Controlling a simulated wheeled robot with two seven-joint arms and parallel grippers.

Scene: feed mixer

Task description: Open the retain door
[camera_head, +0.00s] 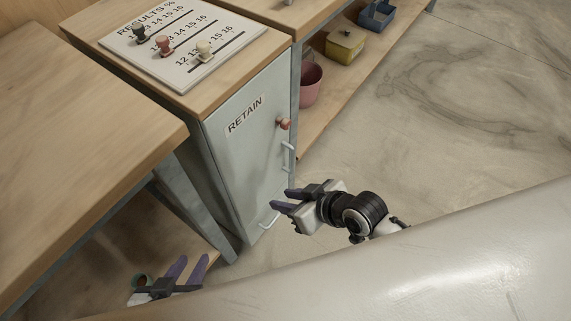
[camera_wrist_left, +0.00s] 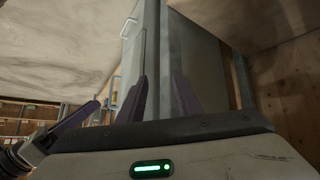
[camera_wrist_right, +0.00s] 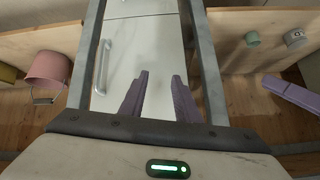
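The retain door (camera_head: 240,140) is the pale grey-green front of a cabinet, labelled RETAIN, and looks closed. A red knob (camera_head: 284,123) is at its upper right. My right gripper (camera_head: 282,200) is open and empty in front of the lower right part, apart from the handles. In the right wrist view a handle (camera_wrist_right: 103,68) lies left of its fingers against a pale panel. My left gripper (camera_head: 188,268) is open and empty, low at the left.
A results board (camera_head: 182,40) with sliding knobs lies on the cabinet top. A wooden table (camera_head: 80,130) stands at the left. A shelf at the right holds a pink bucket (camera_head: 311,84), a yellow box (camera_head: 345,44) and a blue bin (camera_head: 377,14). The floor to the right is clear.

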